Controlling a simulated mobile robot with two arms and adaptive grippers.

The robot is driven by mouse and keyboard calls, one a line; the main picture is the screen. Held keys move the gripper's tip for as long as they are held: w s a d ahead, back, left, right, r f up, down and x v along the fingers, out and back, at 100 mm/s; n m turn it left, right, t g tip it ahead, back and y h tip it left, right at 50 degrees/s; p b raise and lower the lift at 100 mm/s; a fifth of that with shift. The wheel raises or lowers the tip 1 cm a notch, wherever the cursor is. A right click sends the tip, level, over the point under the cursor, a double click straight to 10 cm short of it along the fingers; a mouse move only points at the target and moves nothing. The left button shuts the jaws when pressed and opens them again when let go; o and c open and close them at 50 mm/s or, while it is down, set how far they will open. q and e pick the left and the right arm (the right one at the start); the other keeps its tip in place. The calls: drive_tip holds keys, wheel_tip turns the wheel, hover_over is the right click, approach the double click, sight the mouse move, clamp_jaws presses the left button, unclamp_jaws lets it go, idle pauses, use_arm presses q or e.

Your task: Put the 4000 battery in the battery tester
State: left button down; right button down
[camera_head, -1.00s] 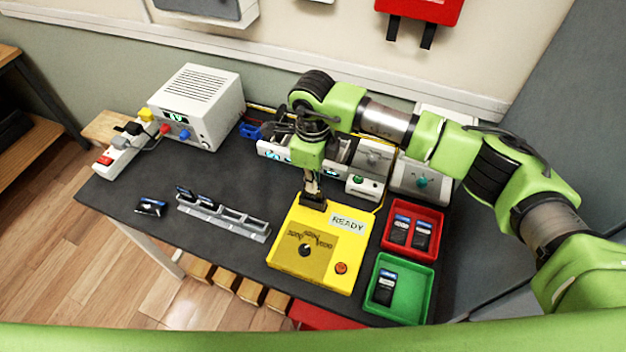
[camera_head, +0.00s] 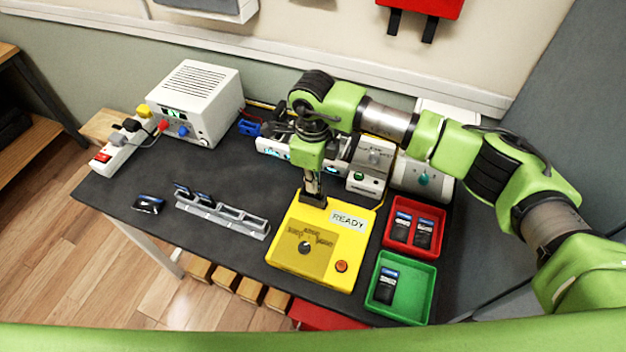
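The yellow battery tester (camera_head: 285,258) stands on the dark table, with a READY label, a dial and an orange button. My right gripper (camera_head: 313,198) points down at the tester's back edge, over a dark slot area. Whether its fingers hold a battery there is too small to tell. A dark battery with a blue band (camera_head: 149,204) lies on the table at the left. Other batteries (camera_head: 190,194) sit in the left end of the grey rack (camera_head: 232,222). The numbers on the batteries are not readable. My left gripper is out of view.
A red tray (camera_head: 440,214) holds two batteries and a green tray (camera_head: 422,306) holds one, right of the tester. A white power supply (camera_head: 197,100) and a power strip (camera_head: 125,140) stand at the back left. White devices (camera_head: 368,165) stand behind the tester.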

drive_tip(key=shift+f+b, duration=0.2)
drive_tip(key=shift+b, duration=0.1)
drive_tip(key=c, duration=2.2)
unclamp_jaws()
drive_tip(key=shift+r, duration=0.1)
wheel_tip(320, 180, up, 12)
drive_tip(key=shift+f, duration=0.1)
